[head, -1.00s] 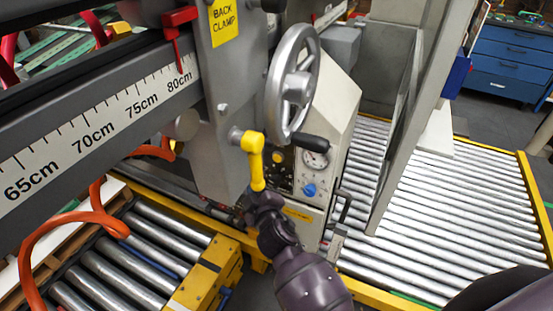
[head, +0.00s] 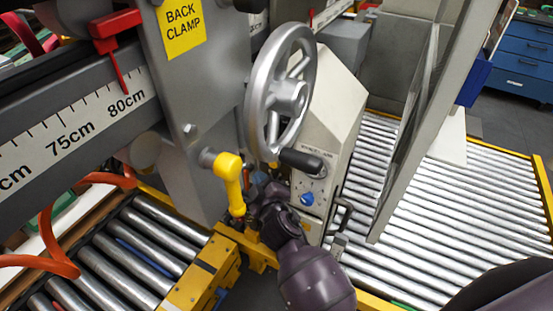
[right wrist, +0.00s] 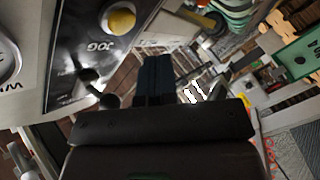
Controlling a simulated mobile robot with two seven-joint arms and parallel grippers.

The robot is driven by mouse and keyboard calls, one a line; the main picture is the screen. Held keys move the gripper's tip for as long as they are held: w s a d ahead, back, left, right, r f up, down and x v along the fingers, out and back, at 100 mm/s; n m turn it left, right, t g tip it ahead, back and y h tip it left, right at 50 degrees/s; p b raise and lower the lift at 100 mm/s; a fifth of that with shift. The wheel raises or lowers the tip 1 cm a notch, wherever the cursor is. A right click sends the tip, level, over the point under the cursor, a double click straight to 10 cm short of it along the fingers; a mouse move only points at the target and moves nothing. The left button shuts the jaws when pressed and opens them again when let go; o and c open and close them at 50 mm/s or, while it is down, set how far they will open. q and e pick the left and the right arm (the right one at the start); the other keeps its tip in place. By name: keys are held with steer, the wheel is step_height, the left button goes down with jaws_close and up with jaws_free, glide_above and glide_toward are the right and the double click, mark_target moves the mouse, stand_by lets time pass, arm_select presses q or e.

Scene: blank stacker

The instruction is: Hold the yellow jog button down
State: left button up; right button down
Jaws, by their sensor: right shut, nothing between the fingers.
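The yellow jog button (right wrist: 118,20) is round and sits on the dark control panel (right wrist: 80,50), above a JOG label, at the top left of the right wrist view. My right gripper (right wrist: 157,62) is shut and empty. Its dark fingers point past the panel's edge, to the right of the button and apart from it in the picture. In the head view, my right gripper (head: 259,180) is in front of the cream control housing (head: 336,125), just right of the yellow lever. The button is hidden there behind the handwheel and gripper. My left gripper is not in view.
A silver handwheel (head: 281,95) with a black handle (head: 301,160) stands right above my right gripper. A yellow lever (head: 230,180) is close on its left. A blue knob (head: 307,199) is on the housing. Roller conveyors (head: 440,195) lie to the right and at lower left.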

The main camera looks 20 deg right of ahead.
mark_target(273, 164)
steer(key=shift+w+d, duration=0.75)
steer(key=shift+r, duration=0.1)
stand_by(1.5)
steer(key=shift+w+d, duration=0.3)
steer(key=shift+w+d, duration=0.35)
steer(key=shift+d, duration=0.05)
stand_by(2.9)
stand_by(1.0)
steer(key=shift+s+a, duration=0.7)
